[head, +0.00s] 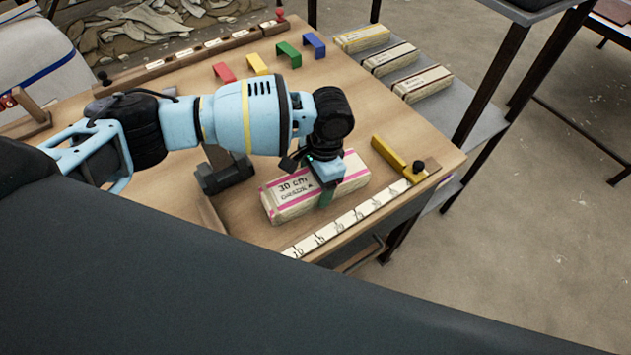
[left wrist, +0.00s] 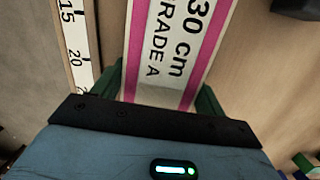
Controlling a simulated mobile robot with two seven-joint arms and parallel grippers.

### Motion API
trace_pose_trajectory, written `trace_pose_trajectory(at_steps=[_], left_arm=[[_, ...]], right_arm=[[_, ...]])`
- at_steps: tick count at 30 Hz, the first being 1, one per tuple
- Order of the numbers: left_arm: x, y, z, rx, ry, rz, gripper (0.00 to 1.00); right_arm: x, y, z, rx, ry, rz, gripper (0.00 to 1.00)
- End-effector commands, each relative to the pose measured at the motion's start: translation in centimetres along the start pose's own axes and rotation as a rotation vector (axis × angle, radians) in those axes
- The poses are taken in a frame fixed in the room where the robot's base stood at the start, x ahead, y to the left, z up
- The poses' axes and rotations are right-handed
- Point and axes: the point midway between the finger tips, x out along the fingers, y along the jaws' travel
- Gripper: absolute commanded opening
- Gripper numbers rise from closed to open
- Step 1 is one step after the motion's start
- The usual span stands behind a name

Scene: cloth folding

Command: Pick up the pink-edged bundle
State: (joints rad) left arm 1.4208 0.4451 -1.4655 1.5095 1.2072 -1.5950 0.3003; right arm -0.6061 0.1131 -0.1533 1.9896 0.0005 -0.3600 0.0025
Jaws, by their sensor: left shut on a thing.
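The pink-edged bundle (head: 285,199) is a pale block with a "30 cm Grade A" label and pink stripes. It lies near the front right of the wooden table (head: 237,217), beside the ruler strip. My left gripper (head: 326,188) is over its right part, with its green fingers on either side of the bundle, shut on it. The left wrist view shows the bundle's label (left wrist: 172,50) running between the two fingers (left wrist: 167,95). I cannot tell whether the bundle is clear of the table. My right gripper is not in view.
A white ruler strip (head: 345,221) runs along the table's front edge, with a yellow stop block (head: 390,157) at its end. Red, yellow, green and blue brackets (head: 288,54) stand farther back. Three labelled bundles (head: 391,58) lie on a grey shelf at the right. A dark block (head: 222,176) sits left of the bundle.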

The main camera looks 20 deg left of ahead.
Motion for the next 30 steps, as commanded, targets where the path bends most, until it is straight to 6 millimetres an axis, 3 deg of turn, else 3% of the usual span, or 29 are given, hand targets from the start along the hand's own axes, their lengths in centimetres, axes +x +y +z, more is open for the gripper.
trace_pose_trajectory(at_steps=[16,21,30], left_arm=[[-8.7,0.0,1.2,0.0,0.005,-0.003,0.43],[-9.8,0.0,1.4,0.0,0.004,-0.001,0.43],[-9.9,0.0,1.4,0.001,0.002,0.0,0.43]], right_arm=[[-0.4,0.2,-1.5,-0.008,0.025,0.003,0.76],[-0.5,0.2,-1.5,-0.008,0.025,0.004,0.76],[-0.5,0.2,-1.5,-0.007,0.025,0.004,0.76]])
